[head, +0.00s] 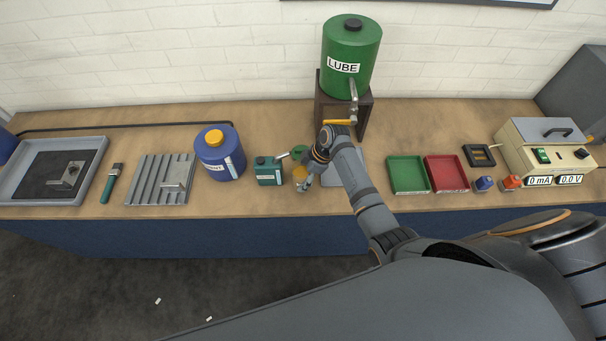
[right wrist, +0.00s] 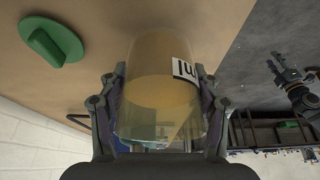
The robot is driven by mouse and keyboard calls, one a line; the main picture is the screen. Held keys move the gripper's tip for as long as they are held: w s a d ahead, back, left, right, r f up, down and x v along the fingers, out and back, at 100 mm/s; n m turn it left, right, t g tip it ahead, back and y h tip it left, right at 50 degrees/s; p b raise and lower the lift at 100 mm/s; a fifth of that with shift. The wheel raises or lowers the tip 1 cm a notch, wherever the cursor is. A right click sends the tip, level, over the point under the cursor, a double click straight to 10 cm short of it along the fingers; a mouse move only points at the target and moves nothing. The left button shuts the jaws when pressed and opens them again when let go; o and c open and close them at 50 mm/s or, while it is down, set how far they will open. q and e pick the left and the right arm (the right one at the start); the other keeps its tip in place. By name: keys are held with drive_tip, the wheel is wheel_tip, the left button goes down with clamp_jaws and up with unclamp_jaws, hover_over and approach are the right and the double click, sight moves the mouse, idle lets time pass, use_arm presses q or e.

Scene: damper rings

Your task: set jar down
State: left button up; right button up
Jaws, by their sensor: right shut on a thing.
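The jar (head: 299,173) is clear with amber liquid in it and a white label. My right gripper (head: 304,182) is shut on it, at the front of the bench between the teal can and the grey mat. In the right wrist view the jar (right wrist: 160,85) sits between both fingers of my right gripper (right wrist: 158,110). I cannot tell whether its base touches the bench. A dark gripper, which looks like my left one (right wrist: 283,72), shows at the right of the right wrist view, away from the jar; its jaws are too small to judge.
A green piece (head: 298,152) lies behind the jar and shows in the right wrist view (right wrist: 52,42). The teal can (head: 268,171) stands close left. A grey mat (head: 331,179) lies right, partly under my arm. The green LUBE tank (head: 351,55) stands behind; trays (head: 408,174) lie right.

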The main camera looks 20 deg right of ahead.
drive_tip(key=shift+f, duration=0.55)
drive_tip(key=shift+f+b, duration=0.6)
drive_tip(key=shift+f, duration=0.15)
drive_tip(key=shift+f, duration=0.25)
drive_tip(key=o, duration=1.5)
drive_tip(key=shift+o, duration=0.2)
drive_tip(key=v, duration=1.2)
drive_tip(key=shift+c, duration=0.5)
